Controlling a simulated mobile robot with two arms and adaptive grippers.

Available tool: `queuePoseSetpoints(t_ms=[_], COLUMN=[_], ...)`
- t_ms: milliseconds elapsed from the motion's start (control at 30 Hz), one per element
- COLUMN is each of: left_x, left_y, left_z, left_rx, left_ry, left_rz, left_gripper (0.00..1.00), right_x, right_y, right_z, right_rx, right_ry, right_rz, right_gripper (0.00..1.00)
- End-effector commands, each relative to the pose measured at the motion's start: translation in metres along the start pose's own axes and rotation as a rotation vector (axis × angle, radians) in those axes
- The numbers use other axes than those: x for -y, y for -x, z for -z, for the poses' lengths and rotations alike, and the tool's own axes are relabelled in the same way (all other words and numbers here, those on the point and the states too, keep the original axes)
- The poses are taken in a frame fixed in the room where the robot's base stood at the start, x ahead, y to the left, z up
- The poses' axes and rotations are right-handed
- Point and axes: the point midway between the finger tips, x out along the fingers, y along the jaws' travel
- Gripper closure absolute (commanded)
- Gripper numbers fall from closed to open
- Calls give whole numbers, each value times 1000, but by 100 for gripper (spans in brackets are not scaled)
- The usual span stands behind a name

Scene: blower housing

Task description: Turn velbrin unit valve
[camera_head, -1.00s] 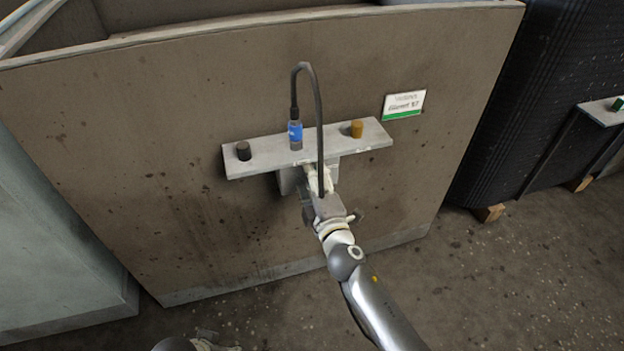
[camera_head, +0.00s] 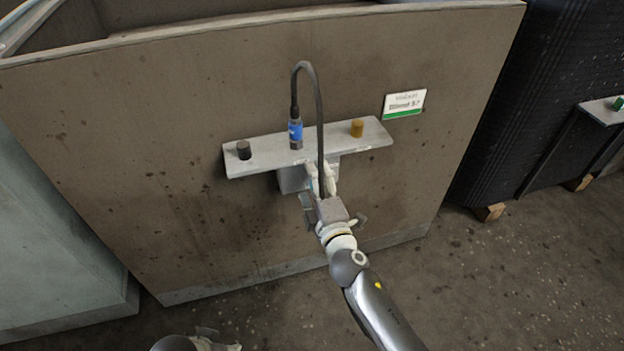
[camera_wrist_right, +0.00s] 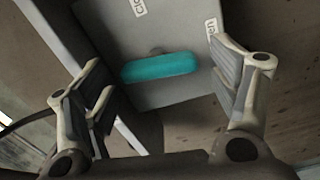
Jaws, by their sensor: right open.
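A teal valve handle (camera_wrist_right: 160,67) is mounted on the face of a grey box (camera_wrist_right: 170,30) and lies nearly crosswise in the right wrist view. My right gripper (camera_wrist_right: 158,80) is open, with one finger on each side of the handle and gaps between fingers and handle. In the head view my right gripper (camera_head: 321,180) is just under the grey shelf, in front of the box (camera_head: 293,178); it hides the handle there. Only a bit of my left gripper (camera_head: 220,346) shows at the bottom edge, and its jaws cannot be made out.
The grey shelf (camera_head: 265,150) on the brown housing wall (camera_head: 140,130) carries a black knob (camera_head: 243,150), a blue-banded connector (camera_head: 295,132) and an orange knob (camera_head: 357,128). A dark cable (camera_head: 318,110) arches down to my right wrist. A label plate (camera_head: 404,104) is at right.

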Motion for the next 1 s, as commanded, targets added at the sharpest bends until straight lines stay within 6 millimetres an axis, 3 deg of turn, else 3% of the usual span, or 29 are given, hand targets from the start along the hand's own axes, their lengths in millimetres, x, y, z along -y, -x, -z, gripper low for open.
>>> queuePoseSetpoints(t_ms=[433,1000], left_x=[0,0], left_y=[0,0], left_z=[-1,-2], left_rx=[3,4], left_ry=[1,2], left_rz=[-1,-1], left_gripper=[50,50], right_x=[2,2], right_y=[58,66], right_z=[0,0], right_rx=[0,0], right_ry=[0,1], right_rz=[5,5], right_gripper=[18,18])
